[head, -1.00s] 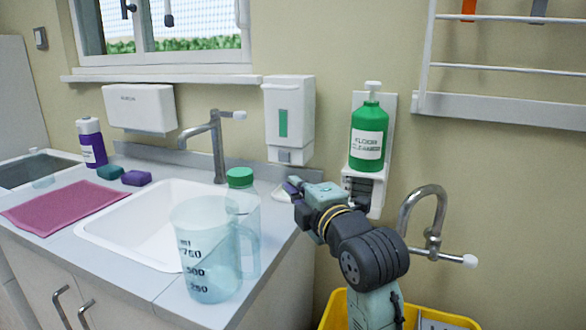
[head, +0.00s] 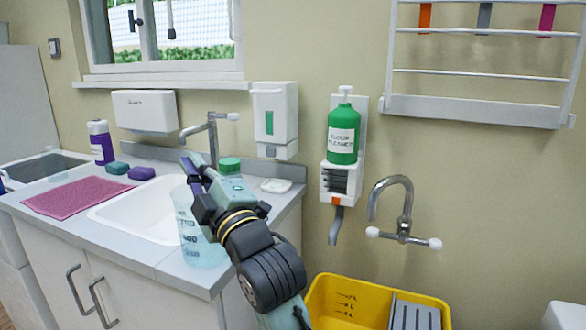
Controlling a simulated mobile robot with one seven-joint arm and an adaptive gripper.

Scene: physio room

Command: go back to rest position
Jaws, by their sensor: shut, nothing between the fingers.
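My gripper (head: 190,165) is in front of the counter, pointing up and left toward the sink. Its fingers are shut with nothing between them. My arm runs down to the bottom edge and partly covers a clear measuring jug (head: 196,240) on the counter. Behind my gripper is a bottle with a green cap (head: 229,165), mostly hidden.
The sink (head: 125,215), a pink cloth (head: 77,196) and two sponges are on the counter (head: 170,262). A green floor cleaner bottle (head: 343,135) hangs in a wall dispenser. A tap (head: 403,215) is above a yellow bucket (head: 330,295).

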